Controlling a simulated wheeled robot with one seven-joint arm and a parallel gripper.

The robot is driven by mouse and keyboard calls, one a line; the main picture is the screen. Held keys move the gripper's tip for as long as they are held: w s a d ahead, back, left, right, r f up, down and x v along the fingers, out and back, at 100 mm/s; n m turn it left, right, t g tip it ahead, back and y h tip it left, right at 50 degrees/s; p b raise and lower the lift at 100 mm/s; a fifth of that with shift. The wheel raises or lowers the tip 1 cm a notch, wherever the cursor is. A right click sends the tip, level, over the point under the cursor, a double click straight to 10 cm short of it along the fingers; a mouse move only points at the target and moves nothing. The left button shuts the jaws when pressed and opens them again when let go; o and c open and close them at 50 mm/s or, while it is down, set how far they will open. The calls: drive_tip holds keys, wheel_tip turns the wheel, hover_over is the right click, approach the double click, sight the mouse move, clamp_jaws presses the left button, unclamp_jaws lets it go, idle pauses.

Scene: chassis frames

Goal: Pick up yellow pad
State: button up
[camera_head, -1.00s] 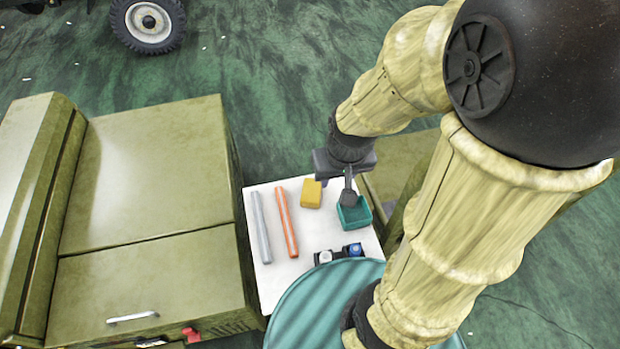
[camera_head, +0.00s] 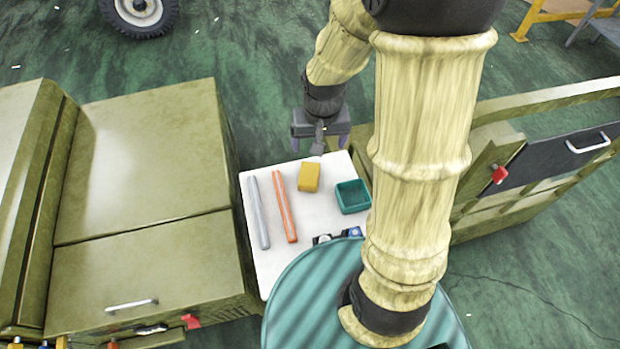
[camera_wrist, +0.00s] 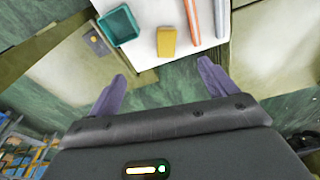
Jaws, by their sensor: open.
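The yellow pad (camera_head: 309,177) is a small block lying on the white tabletop (camera_head: 267,271), near its far edge. It also shows in the wrist view (camera_wrist: 166,41), ahead of the fingers and roughly centred between them. My gripper (camera_head: 318,148) is above the far edge of the table, just beyond the pad in the head view. In the wrist view its two purple fingers (camera_wrist: 160,88) are spread apart with nothing between them. The gripper is apart from the pad.
A teal open bin (camera_head: 352,197) stands right of the pad. An orange rod (camera_head: 284,208) and a grey rod (camera_head: 257,212) lie to the left. Small dark and blue items (camera_head: 337,236) sit at the near edge. Olive cabinets (camera_head: 140,165) flank the table.

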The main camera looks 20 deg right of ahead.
drive_tip(key=w+f+m+g+b, duration=0.1)
drive_tip(key=w+f+m, duration=0.2)
drive_tip(key=w+f, duration=0.6)
drive_tip(key=shift+a+f+g+b, duration=0.35)
drive_tip(key=shift+a+f, duration=0.1)
drive_tip(key=shift+f, duration=0.4)
drive_tip(key=shift+f, duration=0.1)
drive_tip(key=p, duration=0.1)
approach(309, 173)
drive_tip(key=f, duration=0.5)
drive_tip(key=shift+s+a+f, duration=0.25)
drive_tip(key=shift+a, duration=0.1)
drive_tip(key=shift+d+f, duration=0.1)
drive_tip(key=shift+w+d+f+p, duration=0.1)
drive_tip(key=shift+d+f+p, duration=0.1)
drive_tip(key=shift+f, duration=0.65)
drive_tip(key=shift+w+d+f+p, duration=0.1)
drive_tip(key=shift+f+p, duration=0.05)
drive_tip(key=shift+f, duration=0.65)
drive_tip(key=shift+d+f+p, duration=0.15)
drive_tip(key=shift+f+p, duration=0.05)
drive_tip(key=shift+f, duration=0.65)
